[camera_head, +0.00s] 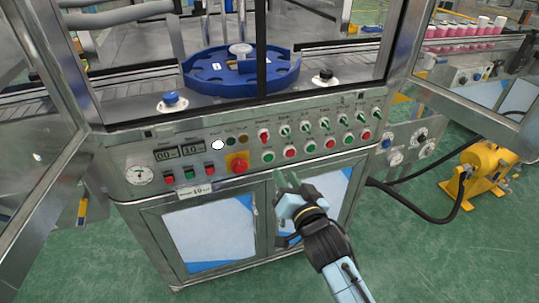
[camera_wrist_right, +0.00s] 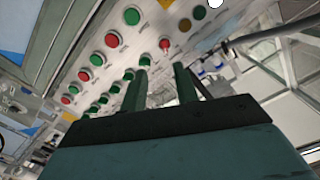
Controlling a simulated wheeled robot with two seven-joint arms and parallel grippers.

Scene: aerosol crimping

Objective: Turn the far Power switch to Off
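The steel control panel (camera_head: 125,160) runs across the front of the machine. It carries a row of small rotary switches: a red-handled one (camera_head: 264,135) at the left end and several green-handled ones (camera_head: 325,124) to its right. The labels are too small to read, so I cannot tell which is the far Power switch. The red-handled switch also shows in the right wrist view (camera_wrist_right: 165,45). My right gripper (camera_head: 286,180) is below the button rows, apart from the panel; its two fingers (camera_wrist_right: 160,88) stand apart with nothing between them. My left gripper is out of view.
Red and green push buttons (camera_head: 290,152) sit below the switches. A red emergency stop (camera_head: 239,166) on yellow is left of them. Open glass doors (camera_head: 30,150) flank the cabinet. A yellow machine (camera_head: 480,180) stands on the green floor at right.

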